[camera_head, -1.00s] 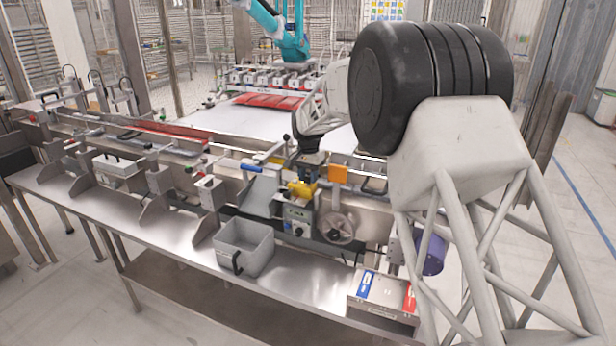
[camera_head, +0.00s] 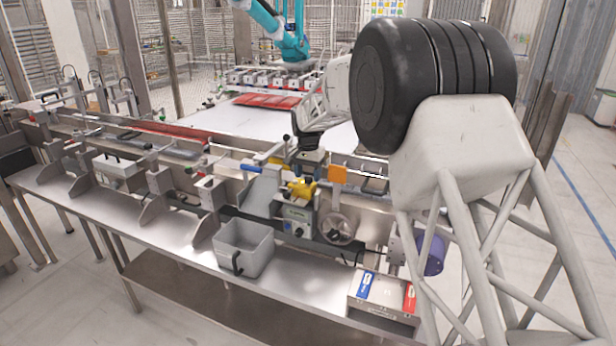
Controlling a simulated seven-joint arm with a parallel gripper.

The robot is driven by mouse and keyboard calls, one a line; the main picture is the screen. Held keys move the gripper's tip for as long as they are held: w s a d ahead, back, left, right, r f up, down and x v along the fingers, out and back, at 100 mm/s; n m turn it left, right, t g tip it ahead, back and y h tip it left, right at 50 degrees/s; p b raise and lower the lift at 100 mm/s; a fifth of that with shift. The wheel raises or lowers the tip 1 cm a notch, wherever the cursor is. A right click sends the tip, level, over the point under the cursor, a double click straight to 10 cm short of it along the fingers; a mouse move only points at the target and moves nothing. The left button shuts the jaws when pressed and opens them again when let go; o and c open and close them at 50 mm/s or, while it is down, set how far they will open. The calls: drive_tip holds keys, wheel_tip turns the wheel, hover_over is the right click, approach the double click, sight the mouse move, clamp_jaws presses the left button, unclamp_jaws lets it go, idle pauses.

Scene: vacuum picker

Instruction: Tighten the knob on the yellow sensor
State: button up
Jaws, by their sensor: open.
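The yellow sensor (camera_head: 299,189) sits on the conveyor machine near the middle of the view, above a grey control box (camera_head: 296,219). Its knob is too small to make out clearly. My gripper (camera_head: 308,168) hangs just above and behind the yellow sensor, at the end of my arm. Its fingers are small and partly blend with the machine. They look open, and nothing is seen held in them. I cannot tell whether they touch the sensor.
An orange plate (camera_head: 338,174) stands just right of the sensor, and a handwheel (camera_head: 337,228) lies below it. A grey bin (camera_head: 243,247) sits on the steel table (camera_head: 190,243). A blue-handled lever (camera_head: 251,168) is at the left. A teal robot arm (camera_head: 270,22) stands behind.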

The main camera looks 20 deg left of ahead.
sight(308, 178)
drive_tip(key=shift+r, duration=3.35)
